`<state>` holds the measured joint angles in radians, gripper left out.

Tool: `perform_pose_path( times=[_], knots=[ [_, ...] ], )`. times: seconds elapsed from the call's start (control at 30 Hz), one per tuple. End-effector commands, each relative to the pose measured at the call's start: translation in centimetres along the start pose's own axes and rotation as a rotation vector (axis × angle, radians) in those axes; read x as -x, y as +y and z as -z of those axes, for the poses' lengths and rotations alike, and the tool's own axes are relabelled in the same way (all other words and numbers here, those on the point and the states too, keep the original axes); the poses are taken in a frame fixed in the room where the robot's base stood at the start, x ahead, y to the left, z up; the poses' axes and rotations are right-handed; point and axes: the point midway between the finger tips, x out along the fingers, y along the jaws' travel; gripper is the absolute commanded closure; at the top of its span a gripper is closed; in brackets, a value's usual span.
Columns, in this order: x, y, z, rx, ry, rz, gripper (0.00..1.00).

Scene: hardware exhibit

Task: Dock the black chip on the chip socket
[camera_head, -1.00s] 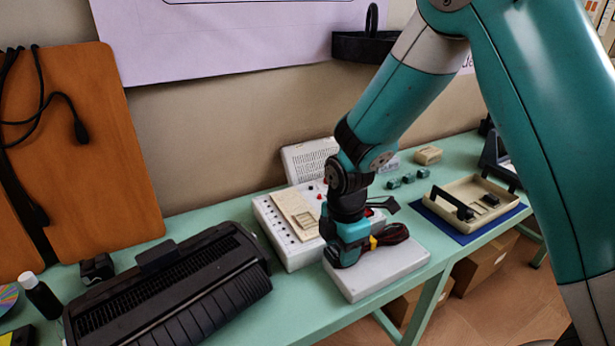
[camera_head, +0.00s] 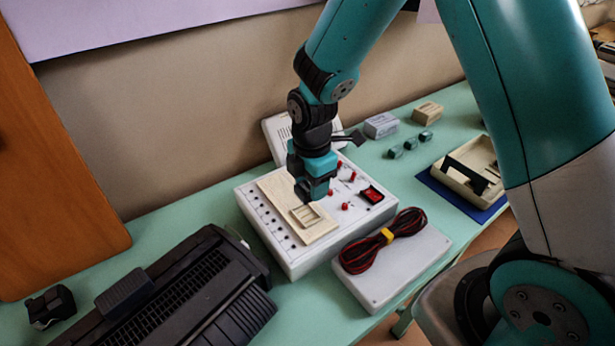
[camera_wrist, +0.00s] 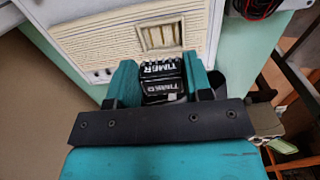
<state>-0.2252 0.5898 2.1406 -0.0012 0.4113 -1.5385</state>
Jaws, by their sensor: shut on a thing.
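My gripper (camera_wrist: 161,85) is shut on the black chip (camera_wrist: 162,78), which carries white "TIMER" lettering in the wrist view. The chip sits between the two teal fingers, its row of pins facing the board. In the head view my gripper (camera_head: 312,190) is over the cream board, near the socket, and hides the chip. The chip socket (camera_head: 306,215) is a small cream frame with slots on the board. It also shows in the wrist view (camera_wrist: 160,36), just beyond the chip. The chip appears apart from the socket; its height above the board is unclear.
The white control box (camera_head: 290,262) has red switches and a row of black holes. A grey case (camera_head: 385,282) with a coiled red-black cable (camera_head: 375,245) lies in front. A black machine (camera_head: 190,295) stands left. A cream tray (camera_head: 470,170) is at right.

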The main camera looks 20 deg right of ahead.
Motion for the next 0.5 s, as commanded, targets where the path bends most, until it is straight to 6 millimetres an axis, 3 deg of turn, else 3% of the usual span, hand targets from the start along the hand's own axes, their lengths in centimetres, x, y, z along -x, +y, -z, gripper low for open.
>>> perform_pose_path(
  times=[0.3, 0.5],
  knots=[
    [-3.7, 0.0, 0.0, 0.001, 0.0, 0.001, 0.77],
    [-5.1, 0.0, 0.1, 0.002, 0.0, 0.0, 0.77]
  ],
)
